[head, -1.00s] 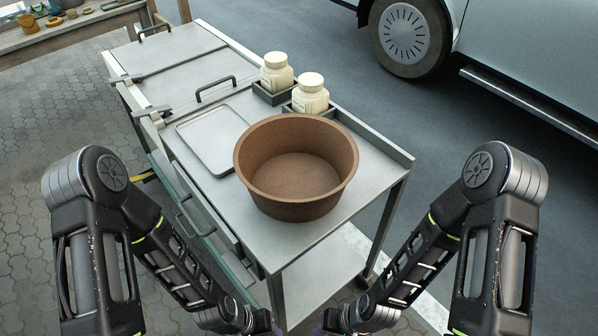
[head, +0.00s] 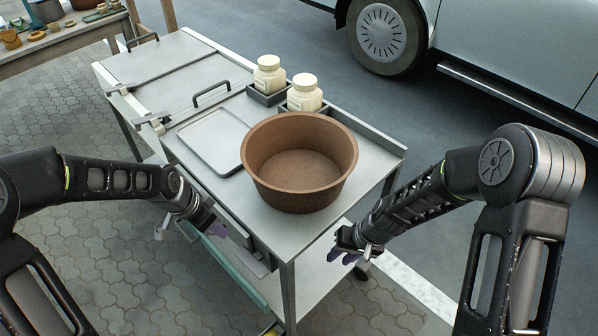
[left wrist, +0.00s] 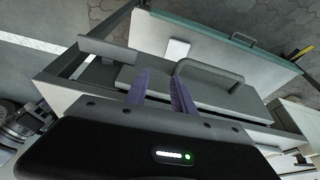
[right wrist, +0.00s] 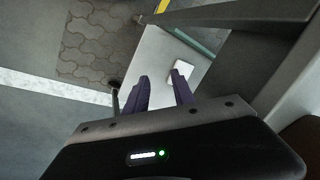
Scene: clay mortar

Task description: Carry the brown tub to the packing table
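The brown tub (head: 300,165) is a wide, round, empty bowl-like vessel. It stands upright on the near end of the grey metal cart (head: 240,200). My left gripper (head: 217,227) is beside the cart's left side, below the tub's rim and apart from it. In the left wrist view its purple fingers (left wrist: 160,92) are apart with nothing between them. My right gripper (head: 345,256) is off the cart's near right corner, also clear of the tub. In the right wrist view its purple fingers (right wrist: 163,92) are spread and empty. No packing table can be made out for certain.
Two cream jars (head: 269,75) (head: 304,92) stand in dark holders behind the tub. A flat grey tray (head: 214,138) lies to its left. A parked vehicle (head: 480,45) is at right. A bench with pottery (head: 60,40) stands far left. Paving left of the cart is open.

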